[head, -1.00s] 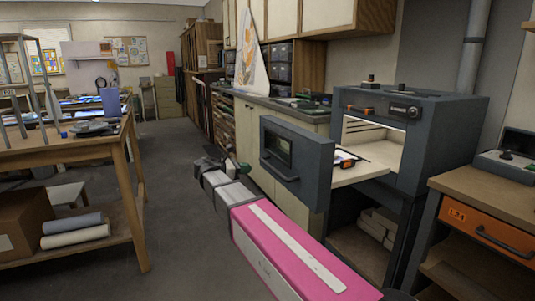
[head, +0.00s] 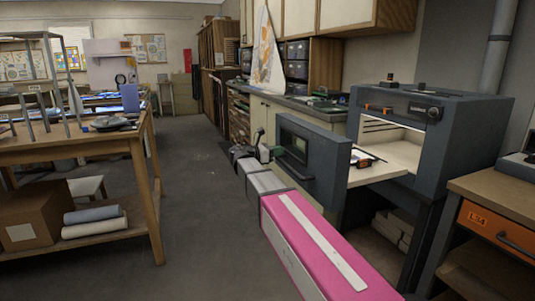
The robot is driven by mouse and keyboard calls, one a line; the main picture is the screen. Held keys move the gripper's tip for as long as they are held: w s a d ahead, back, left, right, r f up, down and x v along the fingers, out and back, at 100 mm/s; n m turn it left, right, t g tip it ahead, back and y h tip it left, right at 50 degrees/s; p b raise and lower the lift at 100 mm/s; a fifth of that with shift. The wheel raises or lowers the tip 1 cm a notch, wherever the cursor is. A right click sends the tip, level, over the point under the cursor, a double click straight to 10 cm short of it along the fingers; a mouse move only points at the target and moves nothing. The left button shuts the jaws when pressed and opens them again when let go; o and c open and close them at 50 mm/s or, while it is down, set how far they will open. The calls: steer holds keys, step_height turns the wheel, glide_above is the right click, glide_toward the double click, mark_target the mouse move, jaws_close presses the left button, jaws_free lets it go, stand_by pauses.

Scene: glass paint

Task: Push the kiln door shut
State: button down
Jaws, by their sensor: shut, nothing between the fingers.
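The kiln (head: 468,135) is a dark grey box on a stand at the right, with its pale chamber showing through the open front. Its door (head: 325,180) stands wide open, swung out to the left of the opening. The door has a small window (head: 293,143) and a bar handle. My gripper (head: 262,147) is small and far off, at the door's outer left edge. It is shut, with nothing seen in it. The fingertips are hard to make out, and I cannot tell whether they touch the door.
A wooden bench (head: 90,147) with a metal frame stands at the left. A cabinet with an orange drawer (head: 497,231) is at the right front. A counter (head: 305,104) runs behind the door. The floor between is clear.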

steer(key=shift+x, duration=1.15)
steer(key=x, duration=4.1)
steer(key=shift+w+d+f, duration=0.15)
steer(key=shift+d, duration=0.15)
steer(key=shift+d, duration=0.1)
